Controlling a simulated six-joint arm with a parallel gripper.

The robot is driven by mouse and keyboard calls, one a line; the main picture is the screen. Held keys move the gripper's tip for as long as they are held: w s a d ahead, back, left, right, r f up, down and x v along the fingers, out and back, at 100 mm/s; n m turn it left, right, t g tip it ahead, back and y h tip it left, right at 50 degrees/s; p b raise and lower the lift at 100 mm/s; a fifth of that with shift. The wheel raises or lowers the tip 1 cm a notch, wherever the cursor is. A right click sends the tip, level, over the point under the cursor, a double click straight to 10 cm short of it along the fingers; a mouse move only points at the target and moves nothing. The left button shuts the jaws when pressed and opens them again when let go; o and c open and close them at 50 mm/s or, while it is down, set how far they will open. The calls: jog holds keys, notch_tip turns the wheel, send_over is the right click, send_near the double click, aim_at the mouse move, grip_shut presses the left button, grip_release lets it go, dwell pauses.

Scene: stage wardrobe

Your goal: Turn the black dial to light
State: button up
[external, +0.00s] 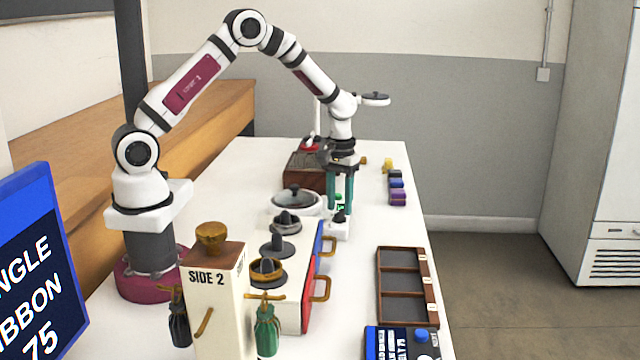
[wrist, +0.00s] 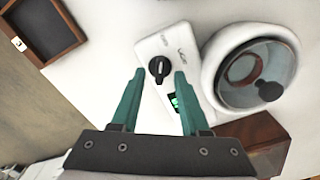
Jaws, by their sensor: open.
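The black dial (wrist: 159,69) is a round knob with a pale pointer line, on a white box (wrist: 150,45) with small dark lettering too blurred to read surely. A small green patch shows on the box near my right finger. My gripper (wrist: 160,76) is open, with its teal fingertips on either side of the dial and a gap visible around it. In the external view my gripper (external: 341,208) points down just above the black dial (external: 339,217) and the white box (external: 340,231). Nothing is held. Whether the fingertips reach down to the dial's height is unclear.
A white lidded pot (wrist: 213,65) stands close right of the box in the wrist view. A brown wooden box (external: 303,178) is behind. A cream unit (external: 290,311) with knobs stands in front, a compartment tray (external: 379,290) to the front right.

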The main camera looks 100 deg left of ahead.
jog(key=shift+f, duration=0.5)
grip_shut()
jog(key=shift+m, duration=0.3)
jog(key=m, duration=1.1)
dwell(0.6)
